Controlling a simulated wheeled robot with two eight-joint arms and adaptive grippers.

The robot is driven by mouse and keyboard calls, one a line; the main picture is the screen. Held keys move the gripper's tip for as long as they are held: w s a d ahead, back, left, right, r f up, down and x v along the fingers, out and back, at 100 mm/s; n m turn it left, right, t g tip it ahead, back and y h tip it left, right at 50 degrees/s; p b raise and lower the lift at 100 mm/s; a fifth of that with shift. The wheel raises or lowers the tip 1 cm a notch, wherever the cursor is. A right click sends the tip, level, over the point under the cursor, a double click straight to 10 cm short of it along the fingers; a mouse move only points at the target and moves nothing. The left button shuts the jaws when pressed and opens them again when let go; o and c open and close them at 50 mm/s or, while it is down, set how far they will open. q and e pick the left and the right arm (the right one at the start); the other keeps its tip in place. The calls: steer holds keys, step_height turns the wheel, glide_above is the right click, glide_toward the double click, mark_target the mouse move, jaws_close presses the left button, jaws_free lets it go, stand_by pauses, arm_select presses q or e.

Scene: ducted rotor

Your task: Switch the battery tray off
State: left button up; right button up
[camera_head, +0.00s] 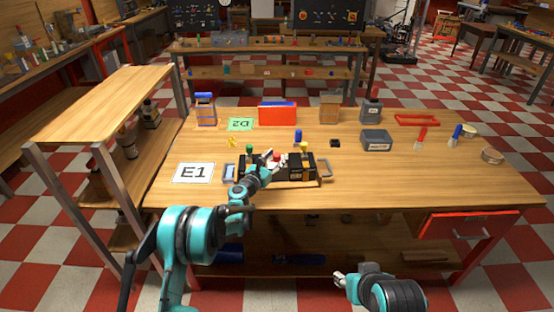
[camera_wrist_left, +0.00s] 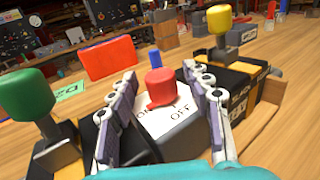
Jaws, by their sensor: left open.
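The battery tray (camera_head: 295,172) is a dark box with handles at both ends, standing on the workbench near its front edge. In the left wrist view a red knob (camera_wrist_left: 161,88) stands on a white plate (camera_wrist_left: 172,122) with lettering, of which "OFF" is readable. My left gripper (camera_wrist_left: 160,92) is open, with one finger on each side of the red knob; contact cannot be told. In the head view my left gripper (camera_head: 268,158) is over the tray and partly hides it. My right gripper (camera_head: 340,280) is low in front of the bench, away from the tray; its fingers are too small to read.
A green knob (camera_wrist_left: 27,94) and a yellow knob (camera_wrist_left: 219,19) stand on the tray at either side of my left gripper. An E1 card (camera_head: 194,173) lies left of the tray. A red bin (camera_head: 277,115) and grey box (camera_head: 376,141) stand behind. The bench's right front is clear.

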arm_select(q)
steer(key=shift+w+d, duration=0.2)
steer(key=shift+w, duration=0.1)
jaws_close()
